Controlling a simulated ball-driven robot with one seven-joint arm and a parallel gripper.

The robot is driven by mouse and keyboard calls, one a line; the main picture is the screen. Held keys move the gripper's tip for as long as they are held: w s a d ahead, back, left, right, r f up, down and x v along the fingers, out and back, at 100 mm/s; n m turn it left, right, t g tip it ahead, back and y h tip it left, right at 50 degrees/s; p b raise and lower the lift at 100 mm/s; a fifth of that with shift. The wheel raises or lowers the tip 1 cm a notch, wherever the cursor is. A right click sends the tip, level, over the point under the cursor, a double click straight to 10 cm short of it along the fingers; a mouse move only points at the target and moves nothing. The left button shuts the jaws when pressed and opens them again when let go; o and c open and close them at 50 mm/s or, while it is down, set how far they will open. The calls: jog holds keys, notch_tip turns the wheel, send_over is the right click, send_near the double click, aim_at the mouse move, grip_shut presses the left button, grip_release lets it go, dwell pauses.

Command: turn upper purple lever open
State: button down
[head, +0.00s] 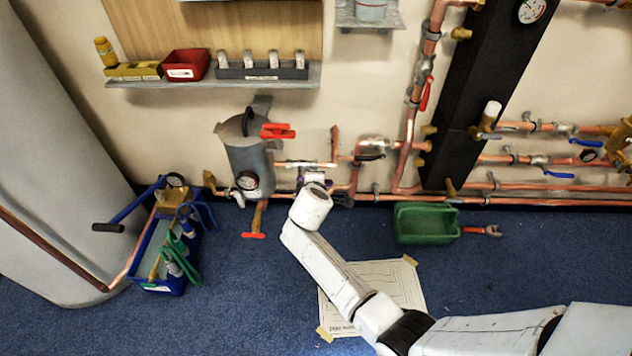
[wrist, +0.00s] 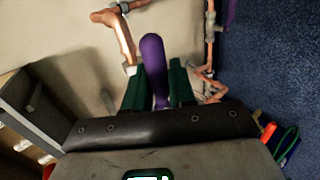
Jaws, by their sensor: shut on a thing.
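A purple lever (wrist: 153,60) lies between the two dark green fingers of my gripper (wrist: 158,82) in the wrist view, and the gripper is shut on it. Its rounded end is toward me. A second purple piece (wrist: 231,12) shows at the top edge of the wrist view, nearer the blue floor. In the head view, my white wrist hides the gripper and most of the lever area, low on the wall. Only a small purple bit (head: 323,181) shows there, beside the copper pipes. How far the lever is turned is hard to tell.
Copper pipes (head: 409,150) run close around the gripper. A grey cylinder (head: 247,165) with a gauge stands left of it. A green bin (head: 426,223) is on the floor to the right, and a blue tool tray (head: 158,275) to the left.

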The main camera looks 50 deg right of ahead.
jog(key=c, duration=1.1)
grip_release()
jog(key=shift+r, duration=0.1)
jog(key=p+v, duration=0.3)
jog(key=v, duration=0.7)
jog(key=shift+s+a+r, duration=0.15)
jog(key=shift+s+a, duration=0.1)
jog(key=shift+a, duration=0.05)
jog(key=s+a+f+m+g+y, duration=0.1)
jog(key=s+a+m+g+y, duration=0.4)
jog(key=s, duration=0.8)
jog(key=s+a+m+g+y, duration=0.1)
jog(key=s+a+m+y, duration=0.2)
jog(key=s+a, duration=0.65)
jog(key=shift+y, duration=0.4)
jog(key=s+r+p, duration=0.1)
jog(key=r+p, duration=0.4)
jog(key=s+d+r+p, duration=0.1)
jog(key=r+p, duration=0.5)
jog(key=s+r+p, duration=0.1)
jog(key=r+p, duration=0.4)
jog(key=p, duration=0.1)
jog(key=shift+s+d+r, duration=0.25)
jog(key=shift+d+r, duration=0.1)
jog(key=shift+d, duration=0.05)
